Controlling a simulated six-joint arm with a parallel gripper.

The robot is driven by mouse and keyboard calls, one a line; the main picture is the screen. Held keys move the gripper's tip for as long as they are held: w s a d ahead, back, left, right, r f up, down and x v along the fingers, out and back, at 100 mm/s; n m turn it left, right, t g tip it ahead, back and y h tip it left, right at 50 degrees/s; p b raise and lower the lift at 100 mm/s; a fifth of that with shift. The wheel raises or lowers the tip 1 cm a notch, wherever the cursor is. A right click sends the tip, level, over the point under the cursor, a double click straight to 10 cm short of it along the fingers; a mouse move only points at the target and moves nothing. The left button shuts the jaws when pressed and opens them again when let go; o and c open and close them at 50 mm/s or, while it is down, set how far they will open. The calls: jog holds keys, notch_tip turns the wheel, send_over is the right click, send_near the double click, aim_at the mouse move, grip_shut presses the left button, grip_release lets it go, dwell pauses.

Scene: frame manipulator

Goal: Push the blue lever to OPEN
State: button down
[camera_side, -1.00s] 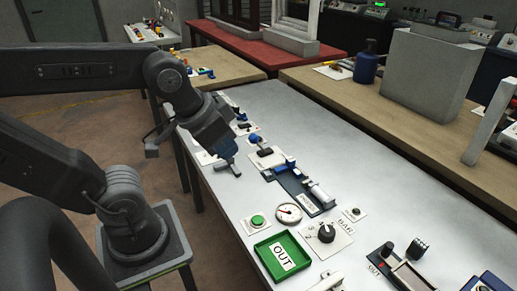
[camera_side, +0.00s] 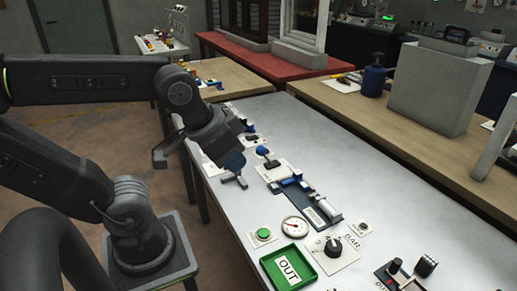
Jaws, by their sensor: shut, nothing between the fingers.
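My gripper (camera_side: 237,181) is shut and empty, pointing down near the left edge of the pale grey table. To its right is a white plate with a blue knob (camera_side: 262,151) and a black part (camera_side: 271,163). Nearer the camera, a dark blue fixture (camera_side: 309,207) carries small bright blue parts (camera_side: 290,180) and a pale cylinder (camera_side: 326,208). My gripper appears apart from both. Which blue part is the lever, and any OPEN marking, I cannot tell at this size.
A green OUT tray (camera_side: 290,266), a green button (camera_side: 264,234), a round gauge (camera_side: 295,227) and a black dial (camera_side: 333,246) stand toward the front. More small fixtures (camera_side: 251,129) sit beyond my gripper.

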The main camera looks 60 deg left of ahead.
jog(key=c, duration=1.8)
grip_release()
jog(key=shift+o, duration=0.6)
jog(key=shift+w+a+r, duration=0.1)
jog(key=shift+w, duration=0.05)
jog(key=o, duration=0.6)
jog(key=w+a+r+n+g, duration=0.1)
jog(key=w+a+r, duration=0.1)
jog(key=w+a, duration=0.3)
jog(key=w, duration=0.3)
jog(key=shift+w+a+g+y, duration=0.2)
jog(key=shift+g+y, duration=0.1)
jog(key=shift+g, duration=0.1)
jog(key=o, duration=0.3)
jog(key=w+a+f+n+g, duration=0.1)
jog(key=w+a, duration=0.6)
jog(key=a, duration=0.1)
jog(key=shift+w+a+f+g, duration=0.2)
jog(key=shift+w+g, duration=0.05)
jog(key=shift+g, duration=0.05)
jog(key=n+g+h, duration=0.2)
send_near(260, 146)
jog(key=f, duration=0.3)
jog(key=d+f, duration=0.1)
jog(key=f, duration=0.7)
jog(key=shift+w+d+f, duration=0.1)
jog(key=shift+d+f, duration=0.1)
jog(key=shift+d, duration=0.1)
